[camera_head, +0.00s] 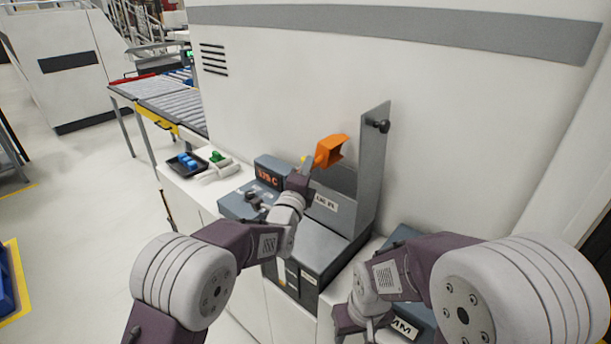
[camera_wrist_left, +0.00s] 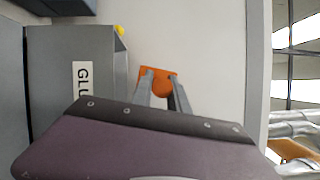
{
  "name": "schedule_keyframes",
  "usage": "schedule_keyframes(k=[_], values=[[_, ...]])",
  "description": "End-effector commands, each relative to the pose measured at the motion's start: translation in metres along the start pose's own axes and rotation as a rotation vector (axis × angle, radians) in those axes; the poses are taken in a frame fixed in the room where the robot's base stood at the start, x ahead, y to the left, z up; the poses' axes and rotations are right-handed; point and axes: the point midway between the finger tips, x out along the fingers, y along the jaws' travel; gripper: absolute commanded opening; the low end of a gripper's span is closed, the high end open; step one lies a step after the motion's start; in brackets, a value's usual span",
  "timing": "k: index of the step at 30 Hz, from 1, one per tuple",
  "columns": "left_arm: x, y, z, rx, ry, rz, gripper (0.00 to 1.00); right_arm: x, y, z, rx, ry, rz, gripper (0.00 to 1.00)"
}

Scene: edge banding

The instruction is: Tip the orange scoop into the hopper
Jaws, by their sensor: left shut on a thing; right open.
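The orange scoop (camera_head: 331,150) is up in the air in front of the machine's white wall, beside the upper part of the hopper. My left gripper (camera_head: 312,168) is shut on its handle. In the left wrist view the scoop (camera_wrist_left: 157,76) shows orange between the two grey fingers. The grey hopper (camera_head: 338,183) bears a partly hidden label and has a tall upright plate (camera_head: 371,165) at its right. My left arm covers part of its front. In the left wrist view the labelled hopper (camera_wrist_left: 50,100) lies left of the fingers. My right gripper (camera_head: 350,318) is low, open and empty.
A grey unit with an orange display (camera_head: 268,177) stands left of the hopper. A black tray with blue pieces (camera_head: 186,164) and a green-and-white item (camera_head: 217,160) lie on the white counter. A roller conveyor (camera_head: 165,95) is behind. The wall rises close behind the scoop.

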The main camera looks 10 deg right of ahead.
Motion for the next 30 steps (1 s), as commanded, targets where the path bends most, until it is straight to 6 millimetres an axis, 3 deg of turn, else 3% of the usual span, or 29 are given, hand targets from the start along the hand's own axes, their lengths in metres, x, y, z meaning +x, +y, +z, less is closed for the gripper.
schedule_keyframes(k=[18,30], values=[[-0.006,0.004,-0.011,0.261,-0.001,-0.129,0.0,0.057,0.001,0.006,0.0,0.0,0.0,0.5],[-0.007,0.0,-0.013,0.333,-0.002,-0.164,0.0,0.067,0.001,0.007,0.0,0.0,0.0,0.5]])
